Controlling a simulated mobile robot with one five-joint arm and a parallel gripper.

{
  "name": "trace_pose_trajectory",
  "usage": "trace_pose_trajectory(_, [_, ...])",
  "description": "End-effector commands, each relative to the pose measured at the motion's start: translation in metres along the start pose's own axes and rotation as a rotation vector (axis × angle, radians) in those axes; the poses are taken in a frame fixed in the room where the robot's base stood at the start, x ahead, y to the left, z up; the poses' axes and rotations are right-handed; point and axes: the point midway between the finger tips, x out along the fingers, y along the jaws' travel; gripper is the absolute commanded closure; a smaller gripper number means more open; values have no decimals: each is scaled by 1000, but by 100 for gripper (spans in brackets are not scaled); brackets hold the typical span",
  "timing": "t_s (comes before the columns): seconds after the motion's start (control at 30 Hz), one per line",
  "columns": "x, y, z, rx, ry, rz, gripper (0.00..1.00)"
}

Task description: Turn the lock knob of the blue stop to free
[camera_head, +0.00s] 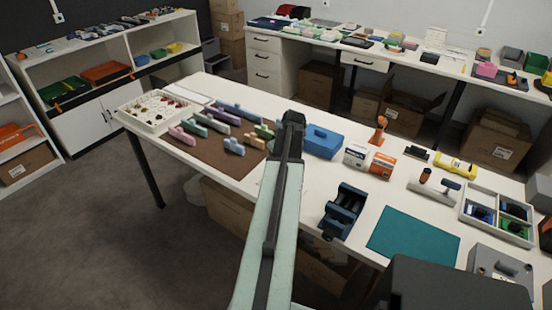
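Several small coloured pieces with raised tops, which look like the stops, stand on a brown mat (207,158) on the white table. The bluish one at the back, perhaps the blue stop (238,110), lies left of my arm. It is too small to make out a lock knob or how it is turned. My gripper (293,119) is at the far end of my pale green arm, over the table and right of the mat. Its fingers cannot be made out, so I cannot tell whether it is open or holds anything.
A white tray of small parts (127,116) is at the table's left end. A blue box (318,151), small cartons (356,157) and a dark vise (344,207) stand right of my arm. A teal mat (412,238) lies clear at the front right.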

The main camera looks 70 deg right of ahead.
Motion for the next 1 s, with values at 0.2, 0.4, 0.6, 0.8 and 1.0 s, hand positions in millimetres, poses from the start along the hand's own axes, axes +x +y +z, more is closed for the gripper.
trace_pose_trajectory(0.2, [-1,1,3,-29,-8,-11,100])
trace_pose_trajectory(0.4, [-1,2,4,-32,-8,-12,100])
trace_pose_trajectory(0.6, [-1,2,4,-32,-9,-11,100])
trace_pose_trajectory(0.8, [-1,2,3,-31,-5,-12,54])
trace_pose_trajectory(1.0, [-1,2,2,-31,-3,-12,54])
